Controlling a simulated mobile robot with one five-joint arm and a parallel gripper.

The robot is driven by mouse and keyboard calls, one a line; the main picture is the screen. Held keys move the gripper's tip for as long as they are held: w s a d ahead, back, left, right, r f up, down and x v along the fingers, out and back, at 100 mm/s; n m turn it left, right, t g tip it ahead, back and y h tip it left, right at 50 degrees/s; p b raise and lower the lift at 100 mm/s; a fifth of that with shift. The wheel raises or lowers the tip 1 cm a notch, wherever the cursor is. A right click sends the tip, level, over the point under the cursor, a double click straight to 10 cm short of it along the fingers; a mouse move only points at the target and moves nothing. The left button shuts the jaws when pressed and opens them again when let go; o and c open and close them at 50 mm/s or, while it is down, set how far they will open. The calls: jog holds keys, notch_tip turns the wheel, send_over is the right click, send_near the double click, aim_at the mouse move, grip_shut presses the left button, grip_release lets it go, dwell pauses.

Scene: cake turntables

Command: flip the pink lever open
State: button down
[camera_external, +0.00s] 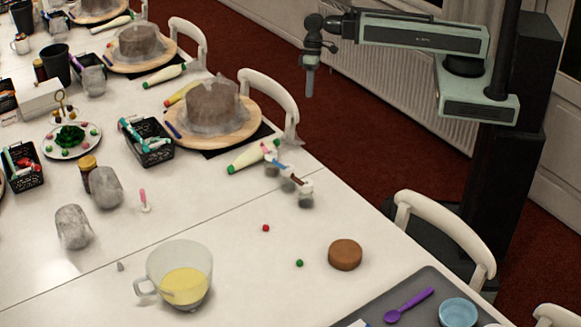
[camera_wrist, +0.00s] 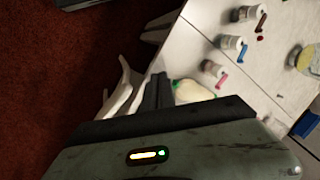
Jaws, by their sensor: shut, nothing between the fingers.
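The pink lever (camera_external: 268,147) sits on the leftmost of a row of three small white-capped holders near the table's edge; it also shows in the wrist view (camera_wrist: 222,82), sticking out from its holder (camera_wrist: 211,68). The blue lever (camera_wrist: 243,52) and the brown lever (camera_wrist: 262,21) are on the other two holders. My gripper (camera_external: 310,90) is shut and empty, pointing down, high up and away from the levers. In the wrist view my gripper (camera_wrist: 157,88) is dark and the pink lever lies to its right.
A white piping bag with a green tip (camera_external: 252,156) lies close beside the pink lever's holder. A cake on a wooden turntable (camera_external: 236,138) stands behind to the left. White chairs (camera_external: 270,92) line the table edge. A brown disc (camera_external: 345,254) lies toward the front.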

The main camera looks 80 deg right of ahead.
jog(key=w+a+f+y+b, duration=0.2)
jog(key=w+a+y+b, duration=0.1)
jog(key=a, duration=0.1)
jog(key=m+t+y+b, duration=0.2)
jog(key=y+b, duration=0.3)
jog(key=b, duration=1.2)
send_near(264, 147)
jog(key=f, duration=0.1)
jog(key=w+f, duration=0.1)
jog(key=f, duration=0.1)
jog(key=shift+w+d+f, duration=0.1)
jog(key=shift+d+f, duration=0.15)
jog(key=shift+w+a+r, duration=0.1)
jog(key=shift+w+a, duration=0.05)
jog(key=shift+a, duration=0.9)
jog(key=shift+w+a+r, duration=0.1)
jog(key=shift+w+a, duration=0.1)
jog(key=shift+a, duration=0.85)
